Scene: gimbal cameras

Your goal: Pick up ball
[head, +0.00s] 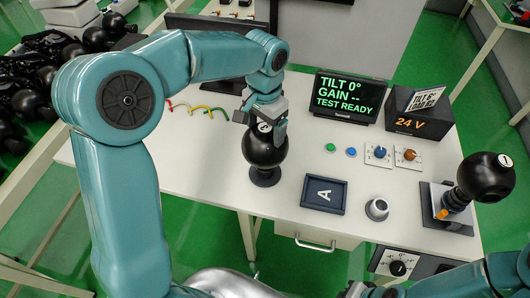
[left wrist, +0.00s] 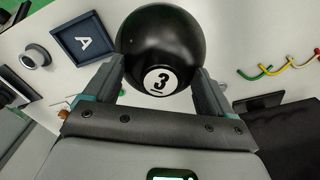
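A glossy black ball (head: 264,147) with white number spots rests on a small dark round stand (head: 265,176) on the white table. My left gripper (head: 266,122) is over the top of the ball. In the left wrist view its two fingers (left wrist: 160,75) are spread wide, one on each side of the ball; whether they press on it I cannot tell. Part of my right arm with its gripper (head: 358,290) shows at the bottom edge, cut off, so its fingers are unclear.
A second black ball (head: 486,176) sits on a rig at the right. A tray marked A (head: 324,194), a grey knob (head: 377,208), buttons and dials lie right of the stand. A screen (head: 345,97) and a 24 V box (head: 420,120) stand behind. Coloured hooks (head: 205,110) lie left.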

